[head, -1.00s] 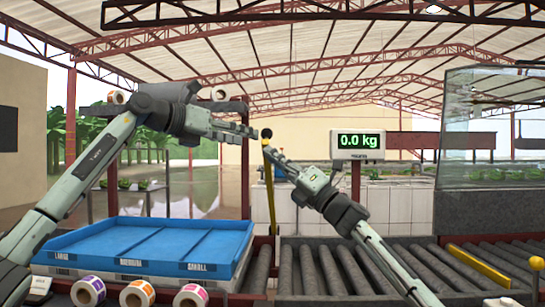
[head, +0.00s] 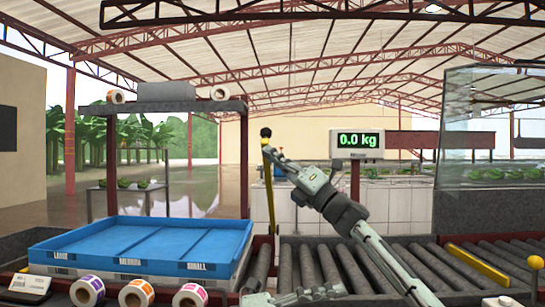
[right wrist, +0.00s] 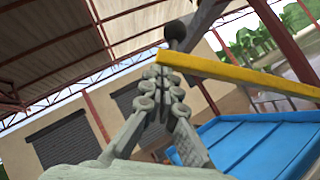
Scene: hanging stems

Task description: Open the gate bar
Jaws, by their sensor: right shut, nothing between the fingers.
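A yellow gate bar (head: 270,190) stands nearly upright beside the rollers in the head view, with a dark round knob (head: 266,132) at its top. In the right wrist view the bar (right wrist: 240,75) runs from the fingertips to the right edge. My right gripper (head: 268,152) is shut and empty, its tips close against the bar's upper part; I cannot tell whether they touch. Its shut fingers (right wrist: 164,75) show in the right wrist view. My left gripper (head: 320,294) shows only partly at the bottom edge; its jaw state is unclear.
A blue tray (head: 60,257) lies at left, with label rolls (head: 137,293) in front. A second yellow bar (head: 480,265) lies low across the right rollers (head: 410,265). A scale display (head: 357,145) reads 0.0 kg. A clear panel (head: 495,130) stands at right.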

